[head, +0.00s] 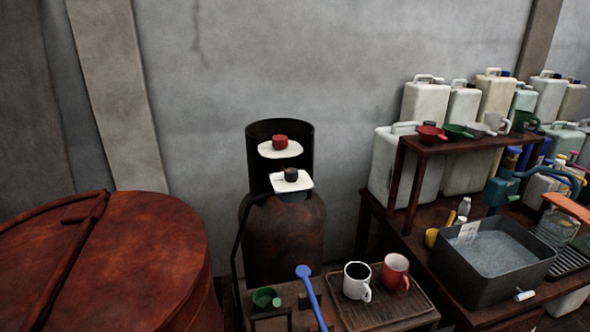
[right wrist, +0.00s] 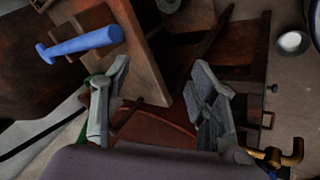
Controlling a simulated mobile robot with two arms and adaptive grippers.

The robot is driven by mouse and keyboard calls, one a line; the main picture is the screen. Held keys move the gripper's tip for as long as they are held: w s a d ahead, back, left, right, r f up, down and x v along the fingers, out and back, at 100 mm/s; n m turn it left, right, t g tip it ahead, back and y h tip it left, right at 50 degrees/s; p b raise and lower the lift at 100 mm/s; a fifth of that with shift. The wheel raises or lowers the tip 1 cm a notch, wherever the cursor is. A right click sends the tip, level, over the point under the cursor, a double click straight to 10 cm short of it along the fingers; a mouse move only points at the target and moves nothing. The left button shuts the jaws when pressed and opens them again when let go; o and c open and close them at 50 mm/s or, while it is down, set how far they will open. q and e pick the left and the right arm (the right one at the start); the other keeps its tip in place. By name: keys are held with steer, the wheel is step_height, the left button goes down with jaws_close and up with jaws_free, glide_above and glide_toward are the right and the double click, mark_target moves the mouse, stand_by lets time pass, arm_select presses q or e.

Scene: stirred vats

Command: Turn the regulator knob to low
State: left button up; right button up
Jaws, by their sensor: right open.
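A rusty gas cylinder (head: 284,235) with a dark open collar (head: 261,160) stands against the wall in the head view. A red knob (head: 280,141) sits on a white plate (head: 267,152) at its top. Below it, a black knob (head: 291,174) sits on a squarish white plate (head: 303,184). I cannot tell which is the regulator knob, and any markings are too small to read. My right gripper (right wrist: 161,66) is open and empty in the right wrist view, with neither knob recognisable there. My left gripper is in neither view.
A low wooden stand before the cylinder holds a white mug (head: 356,284), a red mug (head: 396,272) and a blue-handled tool (head: 311,297). A large rusty vat (head: 140,250) is at left. A grey basin (head: 495,260) and several jugs are at right.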

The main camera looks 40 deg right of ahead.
steer(key=w+d+r+n+t+h, duration=0.1)
steer(key=w+d+r+n+t, duration=0.15)
steer(key=d+r, duration=0.3)
steer(key=w+d+r+n+t+h, duration=0.1)
steer(key=w+d+r+n+h, duration=0.2)
steer(key=d, duration=0.4)
steer(key=n+t+y, duration=0.8)
steer(key=n+y, duration=0.1)
steer(key=n, duration=1.7)
glide_toward(297, 174)
steer(key=shift+m, duration=0.25)
steer(key=w, duration=0.4)
steer(key=shift+w+a+r, duration=0.1)
steer(key=shift+w+a, duration=0.25)
steer(key=shift+w, duration=0.05)
steer(key=shift+w+a+p, duration=0.15)
steer(key=shift+w+p, duration=0.15)
steer(key=shift+w, duration=1.5)
steer(key=shift+w+a, duration=0.15)
steer(key=shift+w, duration=0.85)
steer(key=shift+c, duration=0.4)
